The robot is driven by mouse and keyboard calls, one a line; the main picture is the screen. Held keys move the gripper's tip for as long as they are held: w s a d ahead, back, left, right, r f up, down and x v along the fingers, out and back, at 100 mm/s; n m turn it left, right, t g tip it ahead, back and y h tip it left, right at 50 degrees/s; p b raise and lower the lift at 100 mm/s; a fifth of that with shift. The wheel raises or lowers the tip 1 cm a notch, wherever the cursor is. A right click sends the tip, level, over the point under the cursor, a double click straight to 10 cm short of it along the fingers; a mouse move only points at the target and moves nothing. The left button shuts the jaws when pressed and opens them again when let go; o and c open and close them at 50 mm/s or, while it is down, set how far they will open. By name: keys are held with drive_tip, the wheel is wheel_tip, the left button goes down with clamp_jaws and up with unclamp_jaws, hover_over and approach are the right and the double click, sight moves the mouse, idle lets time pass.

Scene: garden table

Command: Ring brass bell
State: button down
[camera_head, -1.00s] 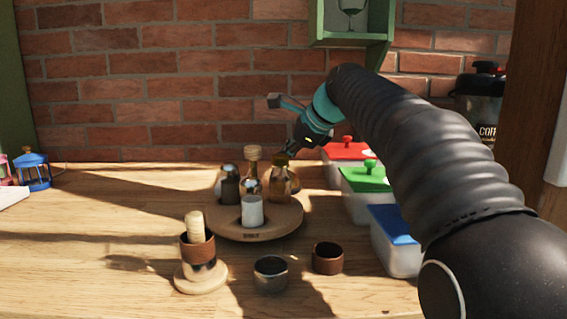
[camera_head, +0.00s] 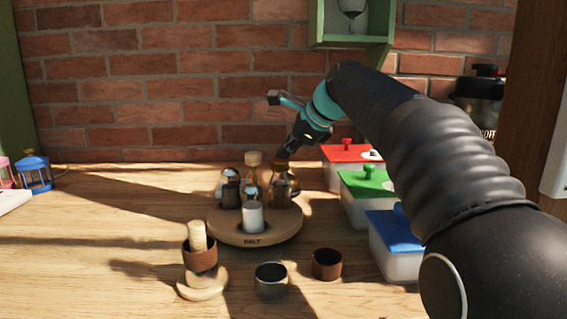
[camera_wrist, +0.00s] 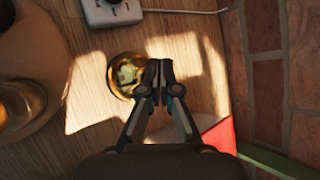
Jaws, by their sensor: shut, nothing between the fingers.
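The brass bell (camera_wrist: 124,72) shows in the wrist view as a round, shiny golden dome on the wooden table, partly in sunlight. My gripper (camera_wrist: 160,68) is shut and empty, with its fingertips over the bell's right edge in that view. I cannot tell whether they touch it. In the head view my gripper (camera_head: 282,157) points down behind the bottles of the round wooden tray, and the bell is hidden there.
The round tray (camera_head: 254,241) carries bottles and shakers. Lidded boxes, red (camera_head: 345,153), green (camera_head: 366,185) and blue (camera_head: 395,228), stand to its right. Small cups (camera_head: 271,280) stand in front. A socket strip (camera_wrist: 110,12) lies near the bell. The brick wall (camera_head: 160,90) is close behind.

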wheel_tip(320, 180, up, 2)
drive_tip(key=shift+p, duration=0.7)
drive_tip(key=shift+r, duration=1.75)
